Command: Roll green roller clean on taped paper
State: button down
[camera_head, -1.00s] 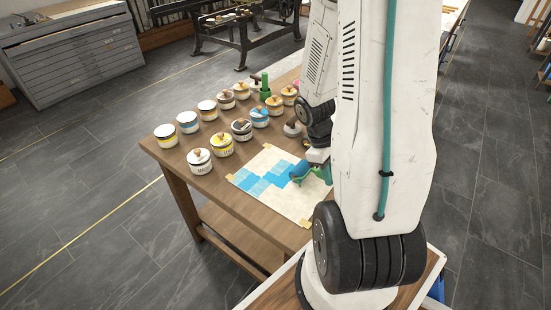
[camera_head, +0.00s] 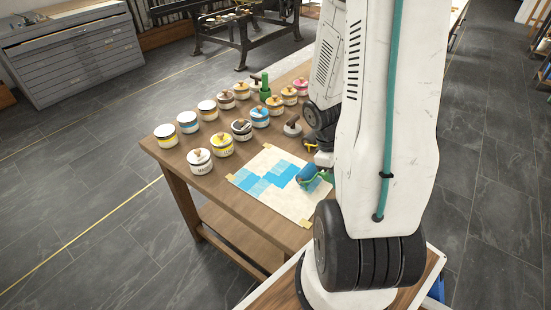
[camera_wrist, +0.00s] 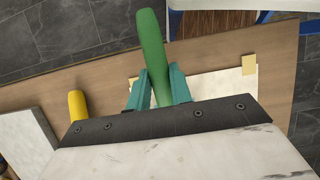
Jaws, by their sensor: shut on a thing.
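The paper (camera_head: 297,205) lies flat on the wooden table, with tape at its corners, and carries several blue patches from pale to strong. The green roller (camera_head: 318,184) has a blue-coated drum (camera_head: 306,172) at the right part of the paper; I cannot tell whether the drum touches it. My gripper (camera_wrist: 159,95) is shut on the roller's green handle, which shows between its teal fingers in the wrist view. In the head view my arm hides most of the gripper. A tape piece (camera_wrist: 249,65) shows at a paper corner.
Several ink cans (camera_head: 200,161) with wooden-handled tools stand in rows left of and behind the paper. A green upright tool (camera_head: 265,88) and a grey-based tool (camera_head: 292,127) stand behind. A yellow handle (camera_wrist: 77,104) shows beside a pale slab (camera_wrist: 22,145).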

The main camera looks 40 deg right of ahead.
jog(key=shift+w+a, duration=0.55)
jog(key=shift+w, duration=2.35)
jog(key=shift+w+a, duration=0.6)
jog(key=shift+w, duration=2.35)
jog(key=shift+w+a, duration=0.55)
jog(key=shift+w, duration=2.35)
jog(key=shift+r, duration=0.1)
notch_tip(320, 180, up, 3)
jog(key=shift+f, duration=0.1)
jog(key=shift+f, duration=0.85)
jog(key=shift+f, duration=0.7)
jog(key=shift+s, duration=0.15)
